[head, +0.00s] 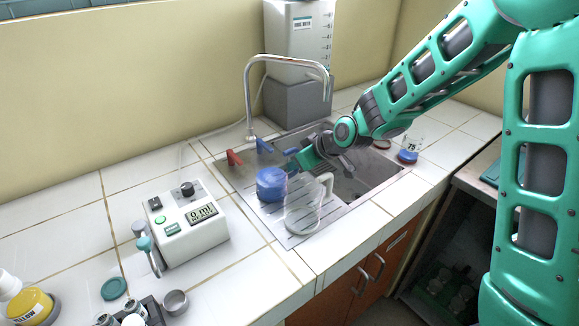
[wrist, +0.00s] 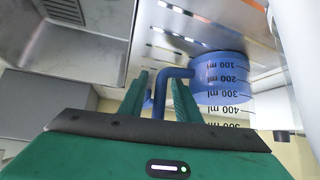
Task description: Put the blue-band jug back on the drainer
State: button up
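The blue-band jug (head: 271,185) stands on the metal drainer (head: 251,213) left of the sink. In the wrist view the jug (wrist: 221,78) shows a blue band, ml marks and a blue handle. My gripper (wrist: 161,88) is at the jug's handle, with one finger on each side. A narrow gap shows beside the handle, so the fingers look open around it. In the head view my gripper (head: 300,163) is just right of and behind the jug, over the sink edge. The handle is mostly hidden there.
A clear jug with a pale handle (head: 304,207) stands close in front on the drainer. The tap (head: 247,95) arches behind. Another jug (head: 409,150) stands right of the sink. A white meter (head: 182,222) is on the left counter. A water tank (head: 299,40) stands at the back.

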jog(key=v, duration=1.1)
jog(key=shift+s+d+r, duration=0.25)
jog(key=s+d+m+g+h, duration=0.15)
jog(key=s+d, duration=0.25)
jog(key=d, duration=0.4)
jog(key=s+d+m+h, duration=0.2)
jog(key=s+d+m, duration=0.1)
jog(key=s+d, duration=0.3)
jog(key=s+d+m+g+h, duration=0.1)
jog(key=s+d+m+h, duration=0.15)
jog(key=d, duration=0.65)
jog(key=s+d+m+g, duration=0.2)
jog(key=s+d+m, duration=0.2)
jog(key=s, duration=0.6)
jog(key=s+d+m+g, duration=0.2)
jog(key=s+d+m, duration=0.2)
jog(key=s, duration=0.6)
jog(key=shift+d+f, duration=0.2)
jog(key=shift+f, duration=0.05)
